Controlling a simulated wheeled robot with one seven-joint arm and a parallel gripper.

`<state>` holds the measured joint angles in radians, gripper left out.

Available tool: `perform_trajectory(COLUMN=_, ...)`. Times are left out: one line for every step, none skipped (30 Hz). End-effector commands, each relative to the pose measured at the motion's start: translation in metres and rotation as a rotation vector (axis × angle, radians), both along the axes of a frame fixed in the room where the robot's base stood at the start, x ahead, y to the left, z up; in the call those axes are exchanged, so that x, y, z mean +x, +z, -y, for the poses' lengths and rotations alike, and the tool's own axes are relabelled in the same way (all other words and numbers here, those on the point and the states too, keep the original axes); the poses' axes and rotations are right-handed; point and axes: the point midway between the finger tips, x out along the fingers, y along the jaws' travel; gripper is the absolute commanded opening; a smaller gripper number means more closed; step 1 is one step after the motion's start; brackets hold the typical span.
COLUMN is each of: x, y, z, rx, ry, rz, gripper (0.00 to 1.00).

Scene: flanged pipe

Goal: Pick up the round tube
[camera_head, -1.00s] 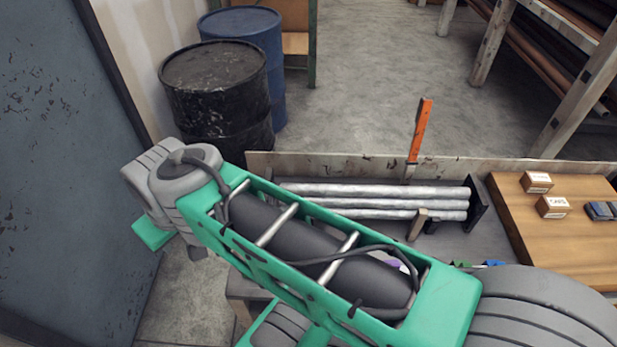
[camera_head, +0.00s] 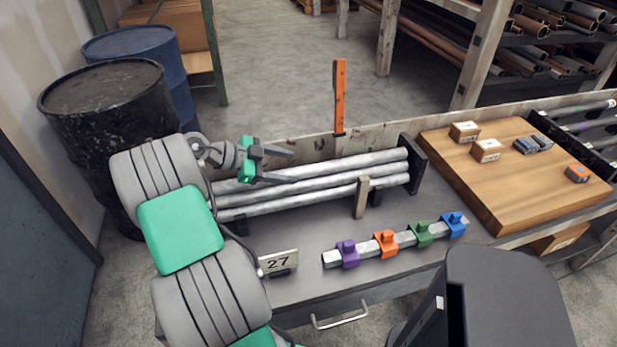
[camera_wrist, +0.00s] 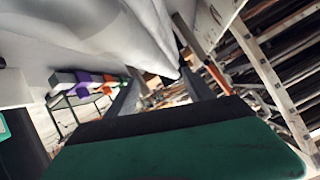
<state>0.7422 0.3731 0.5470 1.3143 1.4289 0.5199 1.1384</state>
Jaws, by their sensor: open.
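Several long grey round tubes lie side by side in a dark rack on the bench in the head view; the rearmost tube (camera_head: 350,163) is partly covered by my gripper. My gripper (camera_head: 295,167) is open and empty at the left part of the tubes. In the picture its two fingers lie on either side of the rearmost tube; I cannot tell their height above it. In the wrist view a large pale tube surface (camera_wrist: 80,35) fills the upper left, close to the open fingers (camera_wrist: 160,75).
A wooden board (camera_head: 510,185) with small boxes is right. A black drum (camera_head: 110,130) stands left.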

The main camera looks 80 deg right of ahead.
Motion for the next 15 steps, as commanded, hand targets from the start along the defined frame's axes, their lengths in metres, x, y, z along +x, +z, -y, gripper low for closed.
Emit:
perform_trajectory(x=-0.006, y=-0.002, z=0.003, rx=0.002, ry=-0.002, rz=0.000, gripper=0.61)
perform_trajectory(x=-0.009, y=-0.004, z=0.005, rx=0.004, ry=-0.001, rz=0.000, gripper=0.61)
perform_trajectory(x=-0.014, y=-0.005, z=0.009, rx=0.003, ry=-0.002, rz=-0.001, gripper=0.61)
perform_trajectory(x=-0.017, y=-0.007, z=0.011, rx=0.004, ry=-0.001, rz=0.000, gripper=0.61)
perform_trajectory(x=-0.021, y=-0.009, z=0.014, rx=0.004, ry=-0.002, rz=0.000, gripper=0.61)
perform_trajectory(x=-0.027, y=-0.012, z=0.018, rx=0.005, ry=-0.002, rz=0.000, gripper=0.61)
perform_trajectory(x=-0.031, y=-0.015, z=0.022, rx=0.005, ry=-0.001, rz=0.001, gripper=0.61)
perform_trajectory(x=-0.035, y=-0.018, z=0.024, rx=0.006, ry=-0.001, rz=-0.001, gripper=0.61)
perform_trajectory(x=-0.039, y=-0.021, z=0.027, rx=0.005, ry=0.000, rz=0.000, gripper=0.61)
perform_trajectory(x=-0.041, y=-0.023, z=0.029, rx=0.005, ry=0.001, rz=0.001, gripper=0.61)
perform_trajectory(x=-0.043, y=-0.024, z=0.030, rx=0.004, ry=0.002, rz=0.001, gripper=0.61)
perform_trajectory(x=-0.044, y=-0.026, z=0.031, rx=0.004, ry=0.003, rz=0.002, gripper=0.61)
perform_trajectory(x=-0.044, y=-0.026, z=0.031, rx=0.004, ry=0.003, rz=0.002, gripper=0.61)
perform_trajectory(x=-0.044, y=-0.027, z=0.031, rx=0.004, ry=0.003, rz=0.002, gripper=0.61)
perform_trajectory(x=-0.044, y=-0.027, z=0.031, rx=0.006, ry=0.004, rz=0.002, gripper=0.61)
